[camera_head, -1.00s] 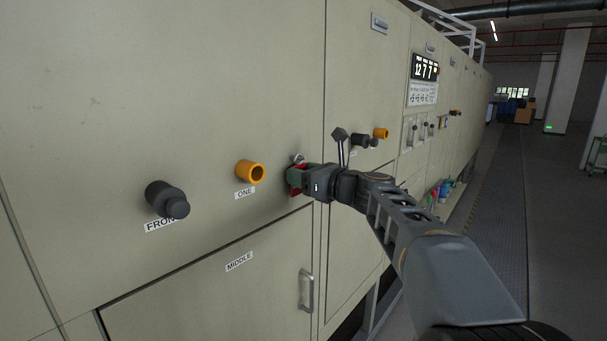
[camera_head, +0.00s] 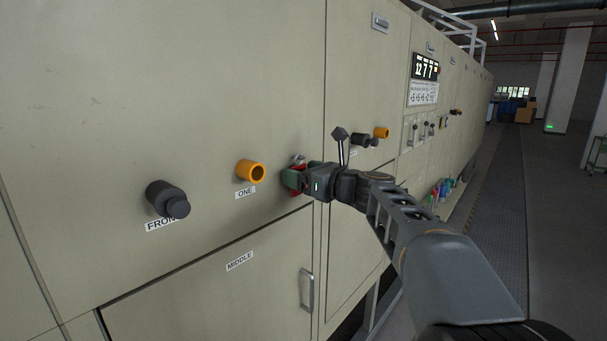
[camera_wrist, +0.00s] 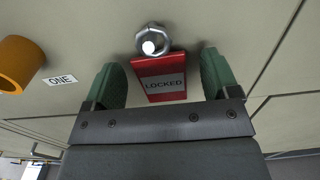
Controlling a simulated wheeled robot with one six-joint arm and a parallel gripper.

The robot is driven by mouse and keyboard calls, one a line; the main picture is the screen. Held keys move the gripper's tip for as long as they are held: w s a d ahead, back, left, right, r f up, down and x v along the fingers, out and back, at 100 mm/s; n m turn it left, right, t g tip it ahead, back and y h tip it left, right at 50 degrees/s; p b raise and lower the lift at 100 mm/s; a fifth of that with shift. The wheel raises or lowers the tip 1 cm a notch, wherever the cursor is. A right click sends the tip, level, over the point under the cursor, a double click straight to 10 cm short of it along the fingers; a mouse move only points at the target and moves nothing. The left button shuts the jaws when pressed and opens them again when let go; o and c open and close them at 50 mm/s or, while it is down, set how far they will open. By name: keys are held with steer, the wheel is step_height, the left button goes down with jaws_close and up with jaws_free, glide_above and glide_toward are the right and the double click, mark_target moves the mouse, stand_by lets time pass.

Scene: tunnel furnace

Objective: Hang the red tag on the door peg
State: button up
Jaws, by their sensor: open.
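The red tag (camera_wrist: 160,78) marked LOCKED hangs just below a silver ring-shaped peg end (camera_wrist: 153,42) in the wrist view, flat against the furnace panel. Its top edge meets the peg; how it is attached there is hidden. My gripper (camera_wrist: 164,82) is open, with one green finger on each side of the tag and a gap to both. In the head view my gripper (camera_head: 292,178) is close to the panel at the peg (camera_head: 298,160), and only a sliver of red shows behind the fingers.
An orange socket (camera_head: 251,172) labelled ONE and a black knob (camera_head: 168,199) labelled FRONT stick out left of my gripper. The door labelled MIDDLE (camera_head: 200,295) with its handle (camera_head: 306,289) lies below. Open floor runs along the right.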

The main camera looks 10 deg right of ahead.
steer(key=b+v, duration=0.3)
steer(key=v, duration=1.1)
step_height(320, 180, down, 17)
steer(key=s+n+g+h, duration=0.3)
steer(key=n+g+h, duration=0.25)
steer(key=n, duration=0.65)
steer(key=s+a+f+n+g+h, duration=0.2)
steer(key=s+a+f+n, duration=0.1)
steer(key=s+f+n, duration=0.3)
steer(key=s+a+f+n+g+h, duration=0.3)
steer(key=s+f+n, duration=0.3)
steer(key=n, duration=0.5)
steer(key=shift+f, duration=1.15)
